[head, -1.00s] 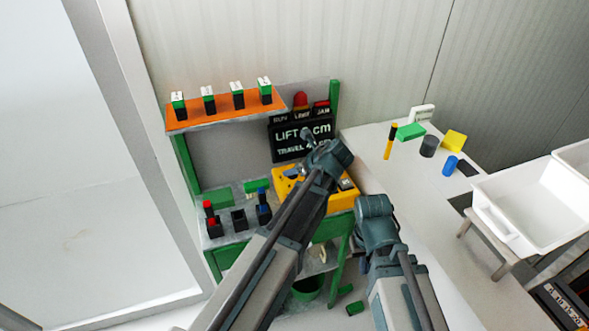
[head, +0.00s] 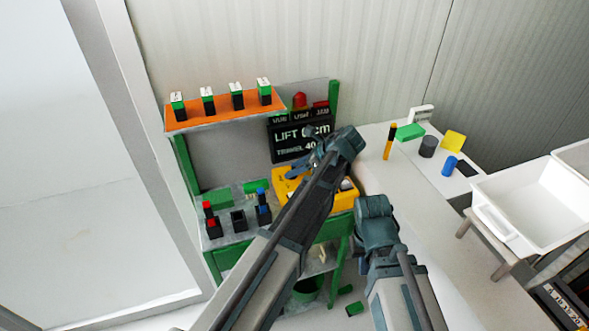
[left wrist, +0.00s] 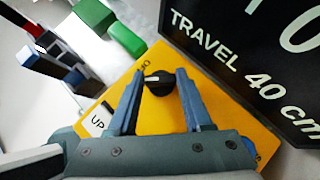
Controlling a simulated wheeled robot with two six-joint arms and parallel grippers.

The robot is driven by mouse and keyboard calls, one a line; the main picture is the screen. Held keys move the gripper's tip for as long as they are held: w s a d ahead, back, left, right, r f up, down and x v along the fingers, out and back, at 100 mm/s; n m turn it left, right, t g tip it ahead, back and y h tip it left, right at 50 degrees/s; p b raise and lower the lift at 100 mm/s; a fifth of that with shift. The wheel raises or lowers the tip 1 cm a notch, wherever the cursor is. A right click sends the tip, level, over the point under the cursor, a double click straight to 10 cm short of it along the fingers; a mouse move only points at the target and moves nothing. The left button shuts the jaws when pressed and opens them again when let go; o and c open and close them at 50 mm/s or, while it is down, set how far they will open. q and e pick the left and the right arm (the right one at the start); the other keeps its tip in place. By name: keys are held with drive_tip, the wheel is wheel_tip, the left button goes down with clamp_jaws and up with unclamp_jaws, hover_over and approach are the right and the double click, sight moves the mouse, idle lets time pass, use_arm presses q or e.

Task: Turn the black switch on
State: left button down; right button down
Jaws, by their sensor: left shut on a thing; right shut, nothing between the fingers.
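The black switch (left wrist: 158,84) is a round knob with a pale mark on the yellow control box (left wrist: 218,115). In the left wrist view it sits between the two blue-grey fingers of my left gripper (left wrist: 160,78), which is shut on it. In the head view my left gripper (head: 306,166) is at the yellow box (head: 344,200), and my arm hides the switch and part of the box. A white "UP" label (left wrist: 99,121) is on the box left of the fingers.
The black display (head: 300,140) reading "LIFT" and "TRAVEL 40 cm" stands close behind the box. An orange shelf (head: 222,112) holds several black-green blocks. Red and blue pieces stand on the bench at left.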

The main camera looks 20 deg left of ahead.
use_arm(q)
drive_tip(key=shift+w+n+g, duration=0.2)
drive_tip(key=shift+n+g, duration=0.7)
drive_tip(key=shift+n, duration=0.3)
drive_tip(key=shift+c, duration=1.6)
unclamp_jaws()
